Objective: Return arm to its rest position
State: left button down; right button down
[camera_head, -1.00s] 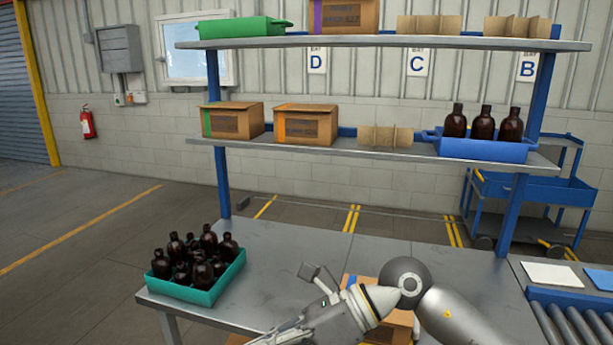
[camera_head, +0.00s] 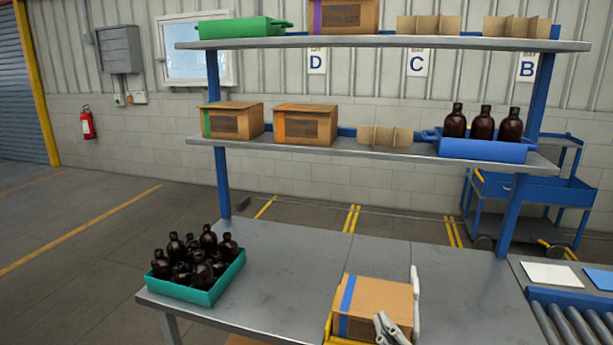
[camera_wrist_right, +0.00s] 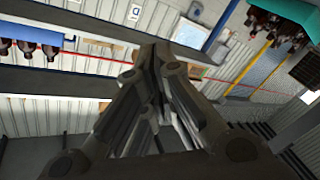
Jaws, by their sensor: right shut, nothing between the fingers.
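My right gripper (camera_head: 384,322) shows at the bottom edge of the head view, in front of the cardboard box (camera_head: 372,296) with a blue stripe on the table. Only its grey finger end shows there; the arm behind it is out of frame. In the right wrist view the fingers of my right gripper (camera_wrist_right: 155,58) come together, shut and empty. My left gripper is in neither view.
A teal crate (camera_head: 212,292) of amber bottles stands on the grey table (camera_head: 290,262) at left. The shelf above holds boxes and a blue tray (camera_head: 485,150) with three bottles. The table between crate and box is clear. A roller conveyor (camera_head: 575,322) is at right.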

jog(key=s+d+f+m+g+h, duration=0.1)
jog(key=s+d+f+m+g, duration=0.15)
jog(key=f, duration=0.25)
jog(key=s+d+f+m+g+h, duration=0.1)
jog(key=s+f+g, duration=0.25)
jog(key=f, duration=0.25)
jog(key=s+d+f+m+g, duration=0.15)
jog(key=s+f+g, duration=0.25)
jog(key=s+f, duration=0.45)
jog(key=s+d+f+m+g, duration=0.15)
jog(key=s+f+g, duration=0.3)
jog(key=s, duration=0.75)
notch_tip(320, 180, down, 26)
jog(key=s+g, duration=0.1)
jog(key=s+d+f+g, duration=0.1)
jog(key=s+d+f, duration=0.1)
jog(key=s+f, duration=1.3)
jog(key=shift+s+d+f, duration=0.2)
jog(key=shift+s+f, duration=0.05)
jog(key=shift+s, duration=0.6)
